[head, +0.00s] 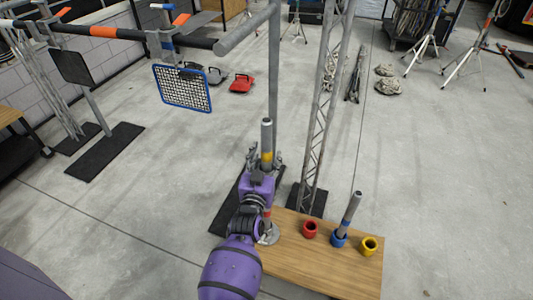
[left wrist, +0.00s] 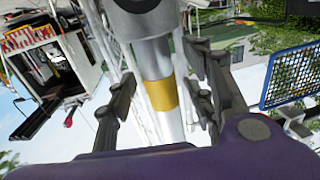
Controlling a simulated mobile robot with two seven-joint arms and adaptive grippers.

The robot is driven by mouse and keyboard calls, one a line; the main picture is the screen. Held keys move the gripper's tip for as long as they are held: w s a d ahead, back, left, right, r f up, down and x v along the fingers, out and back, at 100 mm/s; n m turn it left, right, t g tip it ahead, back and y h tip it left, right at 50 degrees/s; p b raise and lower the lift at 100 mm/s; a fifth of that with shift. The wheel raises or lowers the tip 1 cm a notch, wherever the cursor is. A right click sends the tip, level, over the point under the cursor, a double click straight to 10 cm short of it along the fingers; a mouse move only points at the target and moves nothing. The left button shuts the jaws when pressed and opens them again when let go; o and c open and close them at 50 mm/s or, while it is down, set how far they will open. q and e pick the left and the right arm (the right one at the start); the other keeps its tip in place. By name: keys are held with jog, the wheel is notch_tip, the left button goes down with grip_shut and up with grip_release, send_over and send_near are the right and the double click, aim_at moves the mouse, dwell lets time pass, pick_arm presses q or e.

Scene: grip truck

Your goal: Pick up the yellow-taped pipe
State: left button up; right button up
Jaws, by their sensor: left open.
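Gaps show between both fingers and the pipe. My gripper and wrist hide the pipe's middle in the head view. Below, a red band (head: 267,212) shows above a round metal base (head: 268,236). My right gripper is not in view.
The wooden table (head: 310,265) holds a red cup (head: 310,229), a blue cup (head: 339,239) with another grey pipe (head: 351,210) leaning in it, and a yellow cup (head: 370,245). A lattice truss (head: 320,120) stands close behind. Open concrete floor lies left and right.

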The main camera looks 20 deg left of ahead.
pick_arm(q)
jog(key=shift+w, duration=0.4)
jog(key=shift+s, duration=0.1)
jog(key=shift+c, duration=0.2)
grip_shut()
